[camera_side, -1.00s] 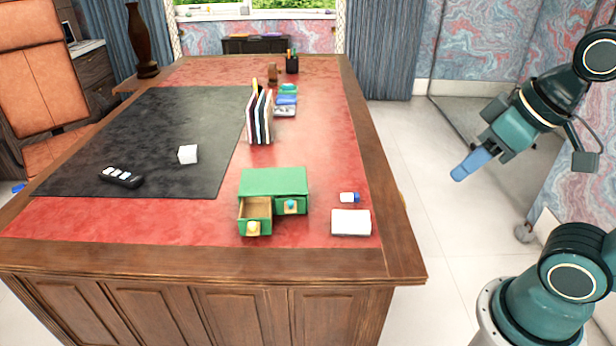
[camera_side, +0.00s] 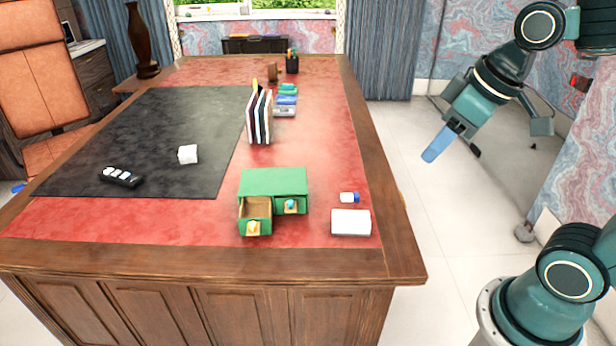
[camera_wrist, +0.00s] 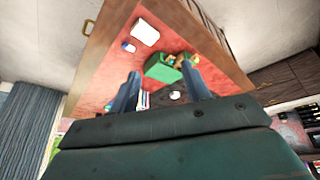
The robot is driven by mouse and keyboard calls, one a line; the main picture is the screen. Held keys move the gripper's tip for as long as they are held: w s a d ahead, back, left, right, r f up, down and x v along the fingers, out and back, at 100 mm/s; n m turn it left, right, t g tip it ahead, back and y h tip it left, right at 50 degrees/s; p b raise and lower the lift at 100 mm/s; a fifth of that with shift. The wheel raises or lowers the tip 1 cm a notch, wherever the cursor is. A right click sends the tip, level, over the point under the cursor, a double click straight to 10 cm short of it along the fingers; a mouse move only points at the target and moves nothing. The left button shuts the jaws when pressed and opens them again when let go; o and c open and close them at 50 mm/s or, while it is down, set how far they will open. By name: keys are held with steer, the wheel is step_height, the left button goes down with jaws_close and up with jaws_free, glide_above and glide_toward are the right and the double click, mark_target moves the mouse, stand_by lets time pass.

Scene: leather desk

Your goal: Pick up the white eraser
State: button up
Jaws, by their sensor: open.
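A small white eraser with a blue end (camera_side: 349,197) lies on the red desk top, right of the green drawer box. It also shows in the wrist view (camera_wrist: 128,46), toward the upper left. My gripper (camera_side: 431,157) is off the desk's right side, in the air, higher than the desk top and apart from the eraser. In the wrist view its two fingers (camera_wrist: 160,88) are spread with nothing between them.
A white block (camera_side: 351,222) lies just in front of the eraser. The green drawer box (camera_side: 273,182) has a drawer pulled out. Upright books (camera_side: 259,117) stand farther back.

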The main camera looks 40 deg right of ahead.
steer(key=w+d+f+n+g+y, duration=0.1)
steer(key=w+d+f+n, duration=0.2)
steer(key=w, duration=0.5)
steer(key=w+d+f+n+g, duration=0.1)
steer(key=w+d+f, duration=0.2)
steer(key=w+d, duration=0.35)
steer(key=w+d+f+n+y, duration=0.1)
steer(key=w+d+f, duration=0.3)
steer(key=f, duration=0.3)
steer(key=w+d+f+n+y, duration=0.1)
steer(key=w+d+f+n, duration=0.1)
steer(key=w+d+f, duration=0.2)
step_height(320, 180, down, 4)
steer(key=shift+w+d+f+n, duration=0.15)
steer(key=shift+w+d+n, duration=0.15)
steer(key=shift+d, duration=0.8)
glide_above(351, 195)
steer(key=s+d, duration=0.2)
steer(key=shift+f, duration=3.95)
steer(key=shift+f, duration=0.1)
steer(key=shift+x, duration=2.5)
steer(key=shift+a, duration=0.15)
steer(key=shift+c, duration=0.2)
